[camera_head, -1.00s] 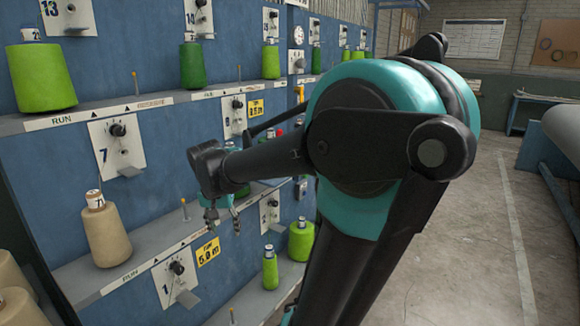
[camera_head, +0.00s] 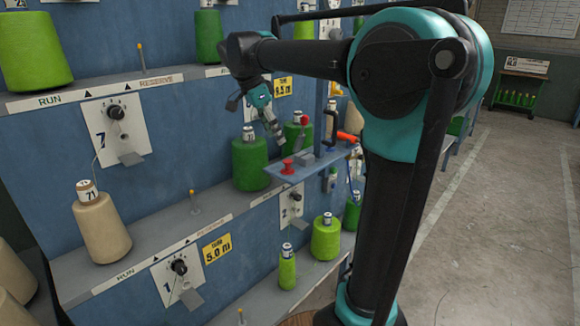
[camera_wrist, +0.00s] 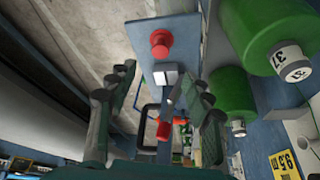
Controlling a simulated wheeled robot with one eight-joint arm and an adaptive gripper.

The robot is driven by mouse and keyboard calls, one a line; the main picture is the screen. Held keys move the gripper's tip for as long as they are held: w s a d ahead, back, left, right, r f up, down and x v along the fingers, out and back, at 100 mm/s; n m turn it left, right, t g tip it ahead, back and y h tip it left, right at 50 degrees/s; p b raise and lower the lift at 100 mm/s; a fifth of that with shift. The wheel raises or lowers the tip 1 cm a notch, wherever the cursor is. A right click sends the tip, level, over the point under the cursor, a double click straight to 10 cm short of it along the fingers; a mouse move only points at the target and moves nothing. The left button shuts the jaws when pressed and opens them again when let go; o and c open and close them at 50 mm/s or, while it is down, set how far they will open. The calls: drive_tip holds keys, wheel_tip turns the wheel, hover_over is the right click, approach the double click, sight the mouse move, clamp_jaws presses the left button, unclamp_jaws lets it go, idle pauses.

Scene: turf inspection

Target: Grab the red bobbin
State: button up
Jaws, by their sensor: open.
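A small red bobbin (camera_head: 287,167) stands upright near the left end of a small blue shelf (camera_head: 322,163). In the wrist view, the red bobbin (camera_wrist: 160,42) shows beyond my fingertips, near the far end of the blue shelf (camera_wrist: 150,75). My gripper (camera_head: 270,130) is above and a little left of the bobbin in the head view. In the wrist view my gripper (camera_wrist: 160,76) is open and empty, its two fingers on either side of the shelf in the picture. The bobbin is apart from the fingers.
A grey block (camera_head: 307,159) sits beside the bobbin. A red-knobbed lever (camera_head: 304,119) and an orange-red handle (camera_head: 347,136) are nearby. A large green bobbin (camera_head: 250,163) stands close at the left. Open floor (camera_head: 480,240) lies to the right.

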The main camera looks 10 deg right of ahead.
sight(287, 161)
drive_tip(key=x, duration=1.1)
drive_tip(key=shift+f, duration=0.4)
drive_tip(key=c, duration=1)
drive_tip(key=shift+c, duration=0.2)
drive_tip(key=shift+r, duration=0.1)
